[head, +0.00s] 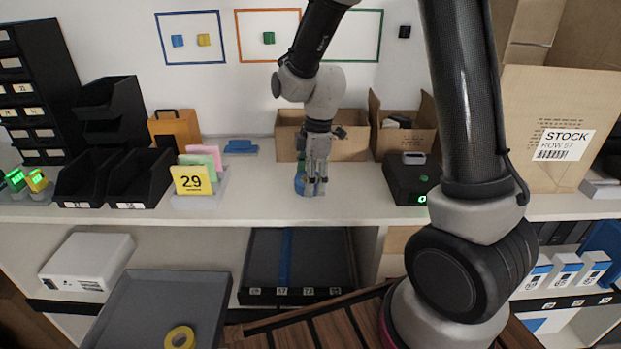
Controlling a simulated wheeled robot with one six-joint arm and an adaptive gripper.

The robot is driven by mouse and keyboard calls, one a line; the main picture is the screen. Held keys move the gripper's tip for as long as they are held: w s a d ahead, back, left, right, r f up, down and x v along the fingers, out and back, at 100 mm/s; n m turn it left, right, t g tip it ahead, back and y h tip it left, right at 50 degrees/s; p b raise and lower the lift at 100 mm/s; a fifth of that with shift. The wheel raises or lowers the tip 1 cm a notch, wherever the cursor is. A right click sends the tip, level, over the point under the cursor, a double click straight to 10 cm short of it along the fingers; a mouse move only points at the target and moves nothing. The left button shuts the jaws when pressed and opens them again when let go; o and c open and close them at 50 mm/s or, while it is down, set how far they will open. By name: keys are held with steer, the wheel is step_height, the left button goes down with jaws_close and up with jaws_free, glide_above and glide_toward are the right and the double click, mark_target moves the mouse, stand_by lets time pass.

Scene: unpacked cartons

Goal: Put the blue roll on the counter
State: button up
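The blue roll (300,184) is at the counter (260,190), partly hidden behind my gripper (316,190). My gripper points straight down, with its fingertips low over the counter and in front of the roll's right side. The fingers look close together. Whether they pinch the roll's rim or only stand beside it cannot be told from this view. The roll looks to be at counter level, but a small gap beneath it cannot be ruled out.
An open carton (350,148) stands behind the gripper. A black device (405,180) is to the right. Letter-holder cards marked 29 (192,180) and black bins (135,180) are left. A yellow roll (180,338) lies in a grey tray (150,300) below. Counter beside the gripper is clear.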

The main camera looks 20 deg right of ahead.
steer(key=shift+f, duration=0.15)
steer(key=o, duration=1.1)
steer(key=shift+c, duration=0.2)
step_height(320, 180, up, 12)
steer(key=d, duration=0.2)
steer(key=s+d+r+m+t, duration=0.2)
steer(key=s+d+r+m, duration=0.2)
steer(key=s+d+m, duration=0.2)
steer(key=s+d+r+m+t+h, duration=0.1)
steer(key=s+d+r+m, duration=0.3)
steer(key=s+m, duration=0.7)
steer(key=s+d+t, duration=0.1)
steer(key=s+d, duration=0.1)
steer(key=s, duration=0.2)
steer(key=shift+d, duration=0.35)
